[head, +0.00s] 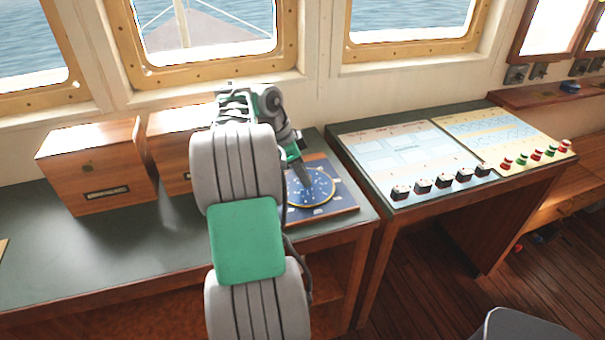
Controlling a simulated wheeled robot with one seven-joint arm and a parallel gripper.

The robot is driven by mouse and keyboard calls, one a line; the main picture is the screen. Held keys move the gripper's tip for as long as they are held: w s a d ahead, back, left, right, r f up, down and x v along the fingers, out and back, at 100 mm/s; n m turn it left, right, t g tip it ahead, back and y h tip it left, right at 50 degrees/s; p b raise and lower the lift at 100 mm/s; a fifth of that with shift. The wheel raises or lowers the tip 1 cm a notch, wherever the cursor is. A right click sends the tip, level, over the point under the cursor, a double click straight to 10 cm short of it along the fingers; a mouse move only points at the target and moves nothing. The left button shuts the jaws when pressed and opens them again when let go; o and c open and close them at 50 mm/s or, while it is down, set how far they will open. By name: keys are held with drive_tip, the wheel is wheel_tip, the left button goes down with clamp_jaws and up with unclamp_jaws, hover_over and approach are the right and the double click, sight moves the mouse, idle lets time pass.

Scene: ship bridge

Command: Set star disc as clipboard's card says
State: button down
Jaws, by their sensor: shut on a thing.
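The star disc (319,184) is a round blue disc with a pale rim. It lies on a dark blue square board (343,200) with a wooden edge, on the green-topped counter. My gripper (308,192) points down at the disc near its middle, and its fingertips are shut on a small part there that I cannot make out. My arm covers the left part of the board. The disc's markings are too small to read. I see no clipboard or card that I can identify in this view.
Two wooden boxes (97,168) stand on the counter (130,245) at the left, the second (172,160) partly behind my arm. A console (425,160) with black switches and coloured buttons stands at the right. Windows line the wall behind. The counter's front left is mostly clear.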

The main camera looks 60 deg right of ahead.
drive_tip(key=shift+r+m+p, duration=0.3)
drive_tip(key=shift+m+p, duration=0.2)
drive_tip(key=shift+p, duration=0.45)
drive_tip(key=shift+d+m+g+y+p, duration=0.1)
drive_tip(key=shift+m+g+y+p, duration=0.25)
drive_tip(key=shift+m+p, duration=0.3)
drive_tip(key=shift+f+m+y, duration=0.25)
drive_tip(key=shift+m, duration=0.2)
drive_tip(key=c, duration=1.1)
unclamp_jaws()
drive_tip(key=shift+w, duration=0.1)
drive_tip(key=p+v, duration=0.4)
drive_tip(key=v, duration=0.3)
drive_tip(key=shift+w+r, duration=0.15)
drive_tip(key=shift+r, duration=0.15)
